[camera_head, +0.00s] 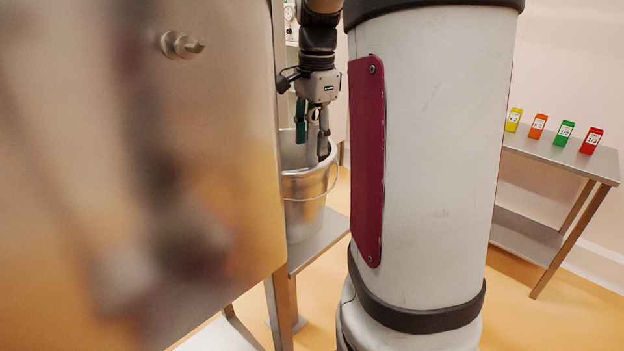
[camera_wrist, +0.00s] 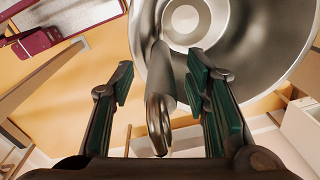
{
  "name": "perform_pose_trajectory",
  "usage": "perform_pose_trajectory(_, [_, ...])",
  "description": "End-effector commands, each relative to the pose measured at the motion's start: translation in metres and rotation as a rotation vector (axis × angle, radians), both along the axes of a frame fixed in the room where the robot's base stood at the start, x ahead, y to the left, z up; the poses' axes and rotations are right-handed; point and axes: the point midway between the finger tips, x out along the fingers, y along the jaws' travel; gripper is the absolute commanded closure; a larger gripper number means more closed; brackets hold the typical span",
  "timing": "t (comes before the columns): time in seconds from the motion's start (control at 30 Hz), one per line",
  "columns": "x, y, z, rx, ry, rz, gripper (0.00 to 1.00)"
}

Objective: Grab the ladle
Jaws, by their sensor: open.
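A shiny metal ladle (camera_wrist: 158,112) shows in the wrist view, its hooked handle end toward the camera and its shaft running down toward a steel bucket (camera_wrist: 265,60). My gripper (camera_wrist: 162,72) is open, with one green-padded finger on each side of the handle. The handle looks closer to the right finger; I cannot tell whether it touches. In the head view my gripper (camera_head: 312,130) points down over the bucket (camera_head: 304,200). The ladle's bowl is not clearly visible, and the ladle is hard to make out in the head view.
The bucket stands on a metal shelf (camera_head: 322,238) with its wire handle at the right. A large steel cabinet (camera_head: 210,130) fills the left, close to my arm. A side table (camera_head: 560,158) at the right holds several coloured labelled blocks (camera_head: 564,133).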

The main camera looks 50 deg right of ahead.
Motion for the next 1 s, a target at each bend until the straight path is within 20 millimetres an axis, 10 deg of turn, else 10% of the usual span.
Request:
perform_pose_trajectory(0.33, [0.0009, -0.0001, -0.0105, 0.0, 0.0, 0.0, 0.57])
perform_pose_trajectory(0.53, [0.0008, 0.0, -0.0103, 0.001, 0.0, 0.0, 1.0])
perform_pose_trajectory(1.0, [0.001, -0.0001, -0.0072, 0.0, -0.001, 0.0, 1.0])
